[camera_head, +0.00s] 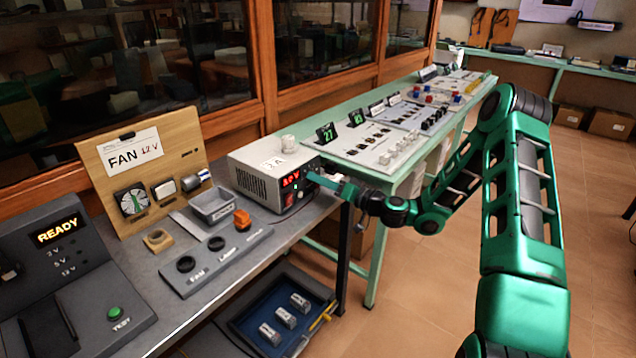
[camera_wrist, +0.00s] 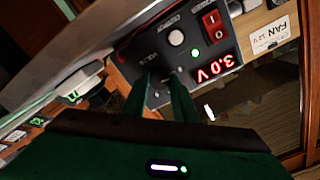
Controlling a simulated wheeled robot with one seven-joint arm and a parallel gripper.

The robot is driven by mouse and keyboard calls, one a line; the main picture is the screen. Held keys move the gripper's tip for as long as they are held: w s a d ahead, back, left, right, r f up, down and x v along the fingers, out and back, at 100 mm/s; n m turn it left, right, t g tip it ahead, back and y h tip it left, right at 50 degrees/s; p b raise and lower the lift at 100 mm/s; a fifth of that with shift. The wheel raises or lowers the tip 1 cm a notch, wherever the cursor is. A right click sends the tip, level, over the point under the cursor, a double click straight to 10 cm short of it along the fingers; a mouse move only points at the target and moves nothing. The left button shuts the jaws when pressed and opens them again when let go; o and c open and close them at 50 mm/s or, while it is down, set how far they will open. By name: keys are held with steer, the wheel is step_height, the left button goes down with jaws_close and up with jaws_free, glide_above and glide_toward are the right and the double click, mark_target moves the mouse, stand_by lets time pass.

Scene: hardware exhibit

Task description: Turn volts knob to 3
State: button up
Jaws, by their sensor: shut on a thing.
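The power supply (camera_head: 262,172) is a light grey box with a dark front panel at the end of the grey bench. In the head view my gripper (camera_head: 318,180) reaches the panel from the right.
A red switch (camera_wrist: 213,22), a white round control (camera_wrist: 176,38) and a green light (camera_wrist: 194,52) sit close to my fingers. A fan board (camera_head: 146,160), a grey tray (camera_head: 213,206) and a fan-and-lamp panel (camera_head: 215,262) stand left of the supply.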

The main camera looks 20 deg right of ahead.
steer(key=o, duration=1)
steer(key=shift+f, duration=0.25)
steer(key=shift+o, duration=0.2)
steer(key=shift+r, duration=0.1)
steer(key=v, duration=1)
steer(key=shift+s+d, duration=0.25)
